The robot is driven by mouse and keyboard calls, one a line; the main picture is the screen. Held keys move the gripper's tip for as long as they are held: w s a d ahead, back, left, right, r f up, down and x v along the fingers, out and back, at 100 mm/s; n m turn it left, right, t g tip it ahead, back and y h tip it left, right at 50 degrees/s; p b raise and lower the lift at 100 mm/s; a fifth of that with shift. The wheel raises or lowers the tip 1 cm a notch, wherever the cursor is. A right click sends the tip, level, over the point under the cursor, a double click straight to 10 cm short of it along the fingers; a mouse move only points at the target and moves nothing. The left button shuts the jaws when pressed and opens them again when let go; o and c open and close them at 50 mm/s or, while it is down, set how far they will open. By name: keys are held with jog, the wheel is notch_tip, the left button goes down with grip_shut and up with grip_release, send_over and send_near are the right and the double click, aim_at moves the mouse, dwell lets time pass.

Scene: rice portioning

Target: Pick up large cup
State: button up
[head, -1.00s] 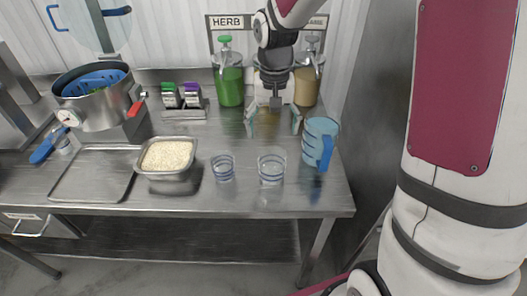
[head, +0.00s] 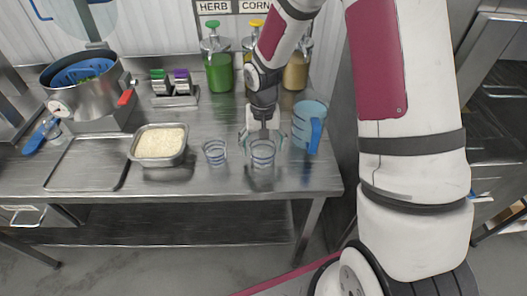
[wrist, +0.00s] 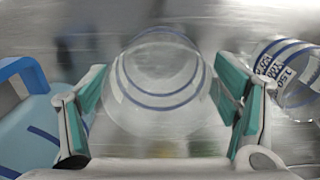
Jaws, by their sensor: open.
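The large cup (head: 262,156) is clear with blue rings and stands upright near the front edge of the steel table. In the wrist view the large cup (wrist: 160,75) sits between the two teal-lined fingers. My gripper (head: 262,139) is open at the cup in the head view, pointing down. In the wrist view my gripper (wrist: 163,82) has a finger on each side of the cup; I cannot tell whether either touches it. A smaller clear cup (head: 215,152) stands to the left, and also shows at the right of the wrist view (wrist: 286,75).
A blue pitcher (head: 309,125) stands close on the right, also at the left of the wrist view (wrist: 30,120). A metal pan of rice (head: 160,160) and an empty tray (head: 88,180) lie left. Jars (head: 218,72) and a pot (head: 88,95) stand behind.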

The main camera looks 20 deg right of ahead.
jog(key=shift+f, duration=0.7)
jog(key=c, duration=1.1)
jog(key=shift+c, duration=0.2)
jog(key=shift+r, duration=0.1)
jog(key=shift+r, duration=0.45)
jog(key=r, duration=0.2)
jog(key=shift+s+r+b, duration=0.2)
jog(key=shift+r+b, duration=0.15)
jog(key=s+d+r, duration=0.1)
jog(key=s+d, duration=0.2)
jog(key=s, duration=1.2)
jog(key=w+a+n, duration=0.1)
jog(key=w, duration=0.6)
jog(key=w+a+n, duration=0.1)
jog(key=w, duration=0.6)
jog(key=w+f+n, duration=0.1)
jog(key=w, duration=0.6)
jog(key=shift+w+a, duration=0.2)
jog(key=shift+a, duration=0.2)
jog(key=shift+w+a+n, duration=0.1)
jog(key=shift+w+n, duration=0.2)
jog(key=shift+w, duration=0.05)
